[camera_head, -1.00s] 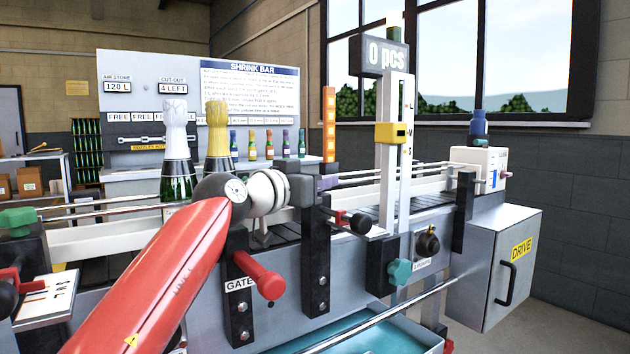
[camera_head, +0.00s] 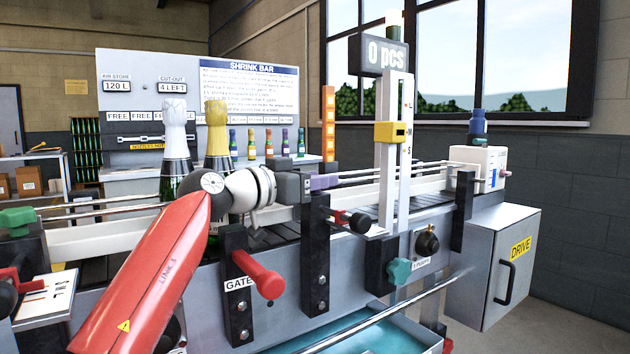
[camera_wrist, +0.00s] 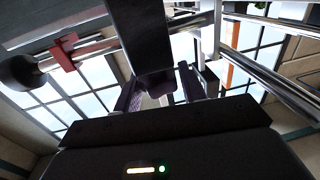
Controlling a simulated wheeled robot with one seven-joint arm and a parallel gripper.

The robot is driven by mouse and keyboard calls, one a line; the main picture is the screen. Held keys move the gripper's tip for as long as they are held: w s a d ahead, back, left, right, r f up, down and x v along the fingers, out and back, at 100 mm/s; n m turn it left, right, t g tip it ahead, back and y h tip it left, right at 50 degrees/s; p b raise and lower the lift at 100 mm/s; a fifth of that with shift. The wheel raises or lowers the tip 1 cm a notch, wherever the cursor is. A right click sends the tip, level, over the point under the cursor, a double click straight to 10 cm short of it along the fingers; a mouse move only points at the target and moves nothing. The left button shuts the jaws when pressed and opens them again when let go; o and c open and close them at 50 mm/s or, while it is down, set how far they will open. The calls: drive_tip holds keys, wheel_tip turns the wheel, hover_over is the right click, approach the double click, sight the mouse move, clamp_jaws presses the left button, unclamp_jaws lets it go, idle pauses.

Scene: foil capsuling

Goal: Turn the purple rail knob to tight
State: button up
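The purple rail knob (camera_head: 323,181) is on the conveyor's near side, at the top of a black post (camera_head: 315,255). My gripper (camera_head: 309,185) is at its left, reaching toward it and partly covering it. In the wrist view a dark purple knob end (camera_wrist: 156,84) shows under a black bar, between the two fingers of my gripper (camera_wrist: 158,90). The fingers are apart, one on each side of it. Whether they touch the knob cannot be told. The knob's turn position is not readable.
A red-handled gate lever (camera_head: 262,276) and a black-knobbed red clamp (camera_head: 352,220) are close by. Two foiled bottles (camera_head: 217,130) stand behind my arm on the conveyor. A white column with a yellow slider (camera_head: 391,132) rises at the right. Guide rails (camera_head: 395,172) run rightward.

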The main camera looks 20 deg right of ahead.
drive_tip(key=o, duration=0.3)
idle(0.4)
drive_tip(key=n+t+y, duration=0.1)
drive_tip(key=n+t, duration=0.1)
drive_tip(key=t, duration=0.1)
drive_tip(key=n+t+y, duration=0.2)
drive_tip(key=t, duration=0.1)
drive_tip(key=shift+d+f, duration=0.1)
drive_tip(key=shift+n+t+y+b, duration=0.3)
drive_tip(key=shift+n+t+y, duration=2.1)
drive_tip(key=shift+y, duration=0.8)
drive_tip(key=shift+n+t+y+b, duration=0.6)
drive_tip(key=shift+n+y+b, duration=0.5)
drive_tip(key=shift+n+y, duration=0.7)
